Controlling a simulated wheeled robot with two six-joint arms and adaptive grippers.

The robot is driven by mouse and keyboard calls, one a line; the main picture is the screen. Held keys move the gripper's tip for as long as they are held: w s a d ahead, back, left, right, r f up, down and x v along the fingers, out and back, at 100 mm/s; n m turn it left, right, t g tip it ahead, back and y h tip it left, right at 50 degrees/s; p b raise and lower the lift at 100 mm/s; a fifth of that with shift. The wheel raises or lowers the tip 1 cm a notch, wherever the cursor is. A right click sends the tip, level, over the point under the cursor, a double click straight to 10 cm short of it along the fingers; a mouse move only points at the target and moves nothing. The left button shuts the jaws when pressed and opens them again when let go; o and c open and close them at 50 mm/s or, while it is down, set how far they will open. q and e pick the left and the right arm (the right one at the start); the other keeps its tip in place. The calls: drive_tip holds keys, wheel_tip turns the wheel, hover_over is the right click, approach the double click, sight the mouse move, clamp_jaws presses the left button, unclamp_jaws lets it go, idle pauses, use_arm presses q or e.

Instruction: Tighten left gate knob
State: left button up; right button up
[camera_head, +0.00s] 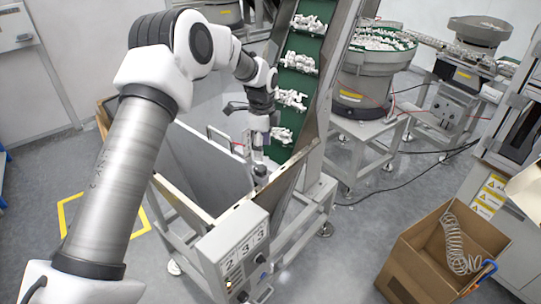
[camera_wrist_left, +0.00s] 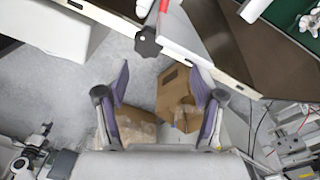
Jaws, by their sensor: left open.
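The black lobed gate knob (camera_wrist_left: 147,43) shows in the left wrist view, beside a red and white bar at the hopper's edge. My left gripper (camera_wrist_left: 162,88) is open, its two fingers apart, and nothing is between the fingertips. In the head view my left gripper (camera_head: 259,163) hangs down at the hopper, in front of the green conveyor. I cannot make out the knob clearly there. My right gripper is not in view.
The hopper's metal wall (camera_head: 185,200) and control box (camera_head: 237,250) stand close to my left arm. The inclined green conveyor (camera_head: 297,85) carries white parts behind the gripper. A cardboard box (camera_head: 415,262) with a coiled hose stands at right. Open floor lies between them.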

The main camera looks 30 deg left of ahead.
sight(261, 167)
use_arm(q)
drive_tip(key=shift+s+d+f+p, duration=0.1)
drive_tip(key=shift+s+f+p, duration=0.25)
drive_tip(key=shift+s, duration=0.3)
drive_tip(key=shift+s+f+p, duration=0.25)
drive_tip(key=shift+s+f, duration=0.2)
drive_tip(key=shift+s, duration=0.15)
drive_tip(key=f, duration=0.2)
drive_tip(key=w+f+p, duration=0.1)
drive_tip(key=f, duration=0.1)
drive_tip(key=shift+f, duration=0.15)
drive_tip(key=shift+w+f, duration=0.2)
drive_tip(key=shift+f, duration=0.05)
drive_tip(key=shift+s+r, duration=0.2)
drive_tip(key=shift+s, duration=0.05)
drive_tip(key=shift+c, duration=0.6)
drive_tip(key=shift+s+r, duration=0.15)
drive_tip(key=shift+s, duration=0.05)
drive_tip(key=c, duration=1)
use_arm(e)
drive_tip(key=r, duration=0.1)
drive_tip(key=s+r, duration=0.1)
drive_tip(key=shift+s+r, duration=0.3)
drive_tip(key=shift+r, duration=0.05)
